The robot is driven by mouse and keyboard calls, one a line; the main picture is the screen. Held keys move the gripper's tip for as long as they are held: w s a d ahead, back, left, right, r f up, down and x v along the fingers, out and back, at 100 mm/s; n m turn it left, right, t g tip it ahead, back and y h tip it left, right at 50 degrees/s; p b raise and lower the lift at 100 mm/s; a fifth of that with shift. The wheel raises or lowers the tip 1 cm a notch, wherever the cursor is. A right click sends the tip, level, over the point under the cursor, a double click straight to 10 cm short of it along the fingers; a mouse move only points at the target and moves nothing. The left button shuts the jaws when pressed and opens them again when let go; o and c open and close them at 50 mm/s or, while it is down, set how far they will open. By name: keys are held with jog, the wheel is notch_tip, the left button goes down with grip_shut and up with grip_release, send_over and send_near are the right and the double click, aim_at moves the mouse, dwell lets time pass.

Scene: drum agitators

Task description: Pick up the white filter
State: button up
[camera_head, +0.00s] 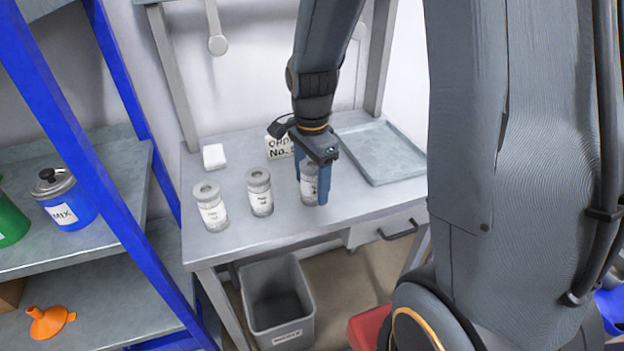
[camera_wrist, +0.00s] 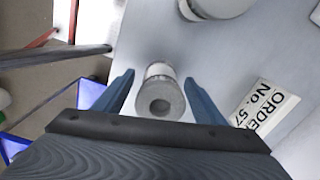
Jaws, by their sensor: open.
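A small white block (camera_head: 214,156), which may be the white filter, lies at the back left of the grey worktable; I cannot tell its exact kind. It does not show in the wrist view. My gripper (camera_head: 313,188) is open and points down at the rightmost of three lidded, labelled jars (camera_head: 309,172). In the wrist view this jar (camera_wrist: 160,92) stands between the two spread blue fingers, with a gap visible on each side. The fingers partly hide it in the head view.
Two more jars (camera_head: 211,207) (camera_head: 260,192) stand to the left on the worktable (camera_head: 235,232). An order sign (camera_head: 280,147) stands behind, and a grey tray (camera_head: 382,152) lies to the right. A bin (camera_head: 278,300) is below. A blue-framed shelf (camera_head: 95,180) borders the left.

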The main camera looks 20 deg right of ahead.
jog(key=shift+f, duration=0.9)
jog(key=c, duration=1.2)
jog(key=shift+o, duration=0.2)
jog(key=shift+r, duration=0.15)
